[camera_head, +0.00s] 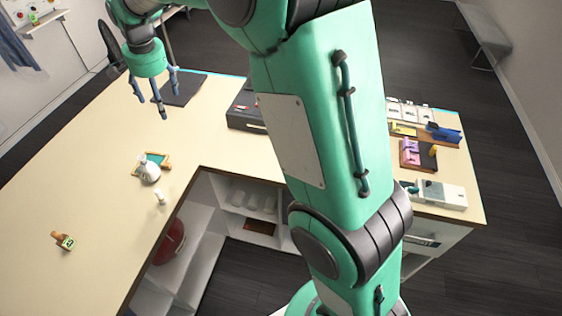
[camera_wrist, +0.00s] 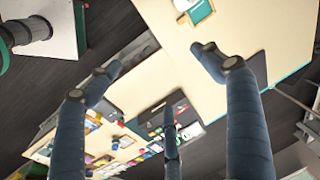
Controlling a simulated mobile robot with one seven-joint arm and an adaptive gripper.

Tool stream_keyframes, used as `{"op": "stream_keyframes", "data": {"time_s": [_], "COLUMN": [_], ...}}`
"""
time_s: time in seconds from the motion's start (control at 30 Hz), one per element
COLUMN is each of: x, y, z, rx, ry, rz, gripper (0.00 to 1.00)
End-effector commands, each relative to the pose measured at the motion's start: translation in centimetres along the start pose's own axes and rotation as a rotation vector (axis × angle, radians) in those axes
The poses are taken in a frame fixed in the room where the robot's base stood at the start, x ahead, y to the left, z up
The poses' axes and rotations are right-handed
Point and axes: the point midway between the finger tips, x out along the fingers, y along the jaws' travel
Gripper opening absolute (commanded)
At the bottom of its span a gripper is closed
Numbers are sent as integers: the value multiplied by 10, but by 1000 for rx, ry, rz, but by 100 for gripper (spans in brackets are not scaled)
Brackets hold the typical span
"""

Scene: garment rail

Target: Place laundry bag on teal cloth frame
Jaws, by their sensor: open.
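A white, rounded bag-like thing (camera_head: 149,171), which looks like the laundry bag, stands on the pale counter. It overlaps the near left part of a small teal cloth frame (camera_head: 163,159) with a wooden edge. In the wrist view the bag (camera_wrist: 183,4) is cut by the top edge, beside or on a corner of the frame (camera_wrist: 201,12). I cannot tell how much of it rests on the cloth. My gripper (camera_head: 155,96) is open and empty, above the counter and farther back than the bag. Its three spread fingers (camera_wrist: 160,82) hold nothing.
A small white bottle-like item (camera_head: 160,197) stands close to the bag. A wooden item with a green label (camera_head: 64,241) is at the front left. A dark mat (camera_head: 181,90) lies near my gripper. A dark case (camera_head: 245,110) and several items occupy the right counter. The left counter is mostly clear.

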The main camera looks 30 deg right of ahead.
Motion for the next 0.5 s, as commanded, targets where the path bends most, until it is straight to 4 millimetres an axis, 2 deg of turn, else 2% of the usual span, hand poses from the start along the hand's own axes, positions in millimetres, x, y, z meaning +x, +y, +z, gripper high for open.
{"op": "stream_keyframes", "data": {"time_s": [0.03,0.2,0.5], "x": [-14,-50,-102], "y": [12,49,115], "z": [4,18,50], "rx": [-14,-74,-178], "ry": [8,32,78], "rz": [-7,-24,-50], "gripper": [80,80,80]}}
